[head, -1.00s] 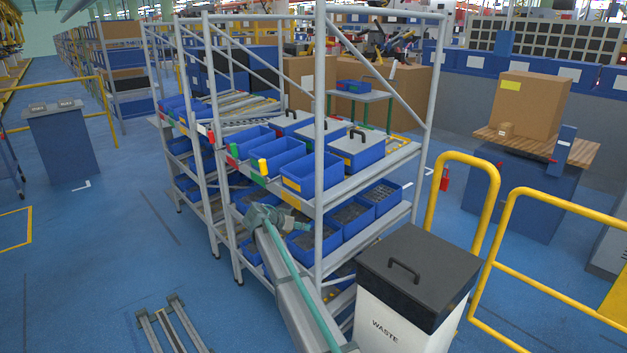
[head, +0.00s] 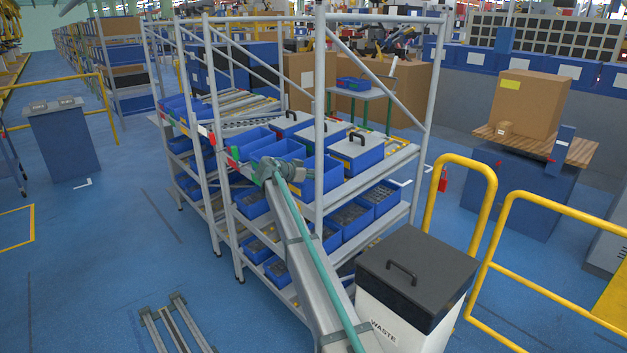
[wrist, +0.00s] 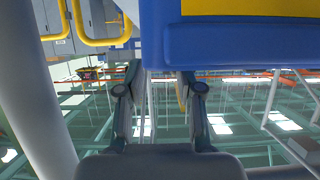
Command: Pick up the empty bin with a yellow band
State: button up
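A blue bin with a yellow band (wrist: 250,8) fills the upper right of the wrist view, its blue face (wrist: 235,45) close ahead of my fingers. My gripper (wrist: 160,90) is open, its two fingers apart with nothing held between them; the right finger is near the bin's lower edge, and I cannot tell whether it touches. In the head view my gripper (head: 282,172) is at the front of the rack's upper shelf, before the open blue bins. The nearest open bin (head: 325,180) looks empty.
A grey rack post (head: 319,110) stands just right of my gripper; a thick post (wrist: 35,90) also fills the wrist view's left. Lidded bins (head: 355,150) stand behind the open ones. A waste bin (head: 395,315) and yellow railings (head: 465,160) are at the right.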

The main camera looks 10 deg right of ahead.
jog(key=p+x, duration=0.3)
jog(key=x, duration=0.2)
jog(key=shift+s+d+r, duration=0.1)
jog(key=shift+s, duration=0.05)
jog(key=shift+d+f, duration=0.25)
jog(key=shift+c, duration=0.3)
grip_shut()
